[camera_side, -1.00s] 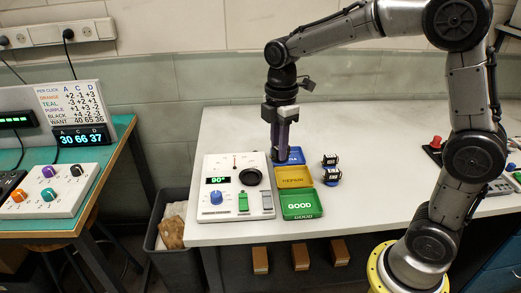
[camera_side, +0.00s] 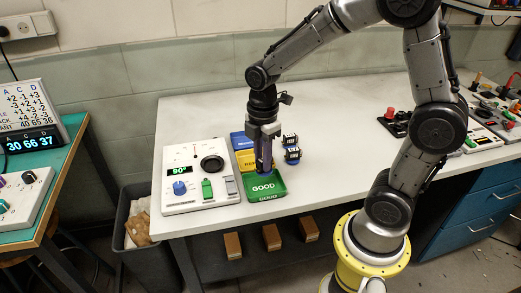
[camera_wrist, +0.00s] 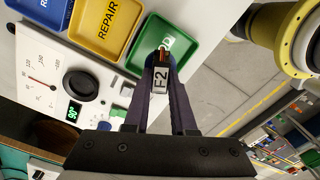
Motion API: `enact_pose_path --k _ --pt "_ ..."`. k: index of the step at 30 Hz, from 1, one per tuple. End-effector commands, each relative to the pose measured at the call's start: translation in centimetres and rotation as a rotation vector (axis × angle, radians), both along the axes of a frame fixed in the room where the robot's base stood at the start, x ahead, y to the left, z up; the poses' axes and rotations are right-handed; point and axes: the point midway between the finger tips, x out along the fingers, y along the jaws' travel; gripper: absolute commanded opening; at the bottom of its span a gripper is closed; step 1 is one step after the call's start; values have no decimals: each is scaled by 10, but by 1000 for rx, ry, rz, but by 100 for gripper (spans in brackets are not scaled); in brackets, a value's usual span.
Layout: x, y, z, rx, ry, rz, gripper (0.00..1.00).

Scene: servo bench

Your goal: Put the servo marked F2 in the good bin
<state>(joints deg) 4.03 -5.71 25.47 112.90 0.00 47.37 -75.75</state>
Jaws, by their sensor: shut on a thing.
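My gripper (camera_side: 265,172) is shut on a small servo (camera_wrist: 160,78). Its white label reads F2 in the wrist view, and coloured wires show at its far end. The fingers point down over the green good bin (camera_side: 276,186). The bin also shows in the wrist view (camera_wrist: 187,33), partly behind the fingers and servo. In the side view the fingers hide the servo, and I cannot tell how high it is above the bin floor.
The yellow repair bin (camera_side: 243,160) and a blue bin (camera_side: 237,143) stand behind the good bin. A white tester (camera_side: 200,183) reading 90° is to the left. Other dark servos (camera_side: 291,141) stand to the right.

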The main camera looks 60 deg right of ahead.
Motion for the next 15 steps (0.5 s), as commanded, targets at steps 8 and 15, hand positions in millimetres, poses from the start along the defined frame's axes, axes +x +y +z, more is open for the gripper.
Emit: enact_pose_path --k 8,15 --pt "0 0 -26 0 1 0 0" --pt "0 0 -44 0 1 0 0"
